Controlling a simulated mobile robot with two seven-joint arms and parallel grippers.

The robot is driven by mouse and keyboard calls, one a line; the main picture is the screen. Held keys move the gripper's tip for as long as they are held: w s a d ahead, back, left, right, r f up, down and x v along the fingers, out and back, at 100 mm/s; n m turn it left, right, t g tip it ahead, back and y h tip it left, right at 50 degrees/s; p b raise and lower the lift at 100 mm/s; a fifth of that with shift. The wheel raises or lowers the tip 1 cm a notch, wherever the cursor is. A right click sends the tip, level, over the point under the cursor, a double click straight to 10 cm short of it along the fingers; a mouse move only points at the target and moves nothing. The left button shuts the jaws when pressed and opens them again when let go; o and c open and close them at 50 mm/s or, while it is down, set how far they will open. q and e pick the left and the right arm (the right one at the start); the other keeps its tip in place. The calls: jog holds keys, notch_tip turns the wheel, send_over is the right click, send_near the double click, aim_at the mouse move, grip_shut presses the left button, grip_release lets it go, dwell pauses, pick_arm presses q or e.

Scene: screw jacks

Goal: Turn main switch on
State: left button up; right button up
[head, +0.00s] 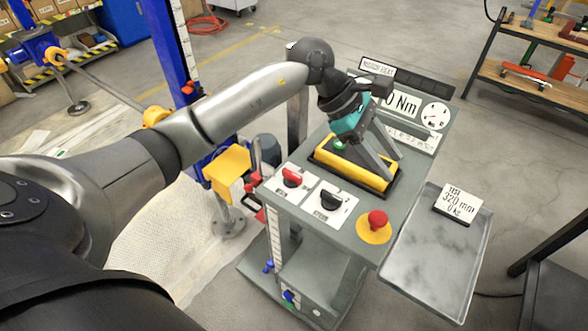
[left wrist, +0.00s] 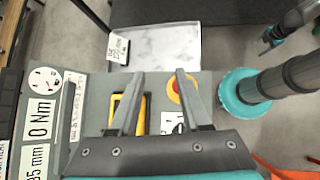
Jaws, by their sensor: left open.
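The control panel (head: 338,226) is a grey slanted top on a stand. My left gripper (head: 390,166) is open and empty above the yellow-black box (head: 340,171), which bears a green button (head: 339,144). Its open fingers show in the left wrist view (left wrist: 159,76). It is beyond the two knobs, apart from them.
A red mushroom button (head: 377,218) sits on a yellow base at the panel's front right corner. A grey tray (head: 432,255) with a display sign (head: 459,203) adjoins it. Gauge and displays (head: 436,115) line the back. A blue jack column (head: 175,45) stands behind my left arm.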

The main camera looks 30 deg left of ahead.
pick_arm(q)
jog(key=a+y, duration=0.5)
jog(key=a, duration=0.5)
jog(key=g+y, duration=0.2)
jog(key=y, duration=0.1)
send_near(294, 174)
jog(key=shift+m, duration=0.3)
notch_tip(294, 174, down, 9)
jog(key=shift+s+d+r+p, duration=0.1)
jog(key=shift+d+r+p, duration=0.05)
jog(key=shift+p, duration=0.45)
grip_shut()
